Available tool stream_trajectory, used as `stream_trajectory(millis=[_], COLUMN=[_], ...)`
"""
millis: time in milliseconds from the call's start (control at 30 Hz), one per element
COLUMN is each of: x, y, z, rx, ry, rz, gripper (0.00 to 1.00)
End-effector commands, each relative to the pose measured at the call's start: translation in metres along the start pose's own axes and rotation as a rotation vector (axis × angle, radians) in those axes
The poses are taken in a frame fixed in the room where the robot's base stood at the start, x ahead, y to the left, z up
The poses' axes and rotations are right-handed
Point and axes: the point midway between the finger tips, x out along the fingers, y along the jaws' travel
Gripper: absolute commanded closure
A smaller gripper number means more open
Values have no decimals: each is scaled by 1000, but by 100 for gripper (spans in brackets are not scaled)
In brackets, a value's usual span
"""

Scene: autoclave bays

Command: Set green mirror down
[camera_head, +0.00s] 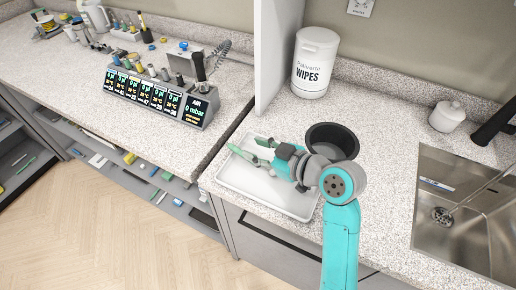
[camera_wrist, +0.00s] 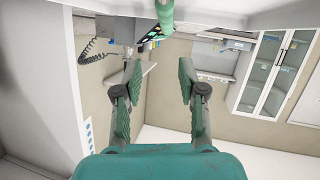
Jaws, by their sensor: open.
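My gripper (camera_head: 262,152) is low over the white tray (camera_head: 262,199) on the counter, its green fingers pointing left. In the wrist view my gripper (camera_wrist: 159,72) is open, with nothing between its fingers. The green mirror (camera_wrist: 163,18) shows there as a green handle coming in from the top edge, just beyond the fingertips and apart from them. In the head view a green strip (camera_head: 238,151) by the fingertips, over the tray, seems to be the mirror. Its mirror head cannot be made out.
A black round bowl (camera_head: 333,137) stands right behind my wrist. A white wipes tub (camera_head: 314,62) and a white partition (camera_head: 275,55) are behind the tray. A sink (camera_head: 465,200) is at right. An air gauge unit (camera_head: 155,97) stands on the left counter. The tray's front is bare.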

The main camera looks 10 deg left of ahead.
Motion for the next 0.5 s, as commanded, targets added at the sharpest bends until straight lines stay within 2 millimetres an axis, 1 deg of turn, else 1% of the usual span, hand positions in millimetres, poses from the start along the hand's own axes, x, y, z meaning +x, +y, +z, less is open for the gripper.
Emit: stream_trajectory(millis=[67, 167, 267, 500], x=[-3, -14, -32, -81], y=[1, 1, 2, 2], z=[-2, -2, -2, -2], rx=[0, -1, -1, -1], ry=[0, 1, 1, 0], rz=[1, 3, 5, 5], gripper=[59, 59, 59, 59])
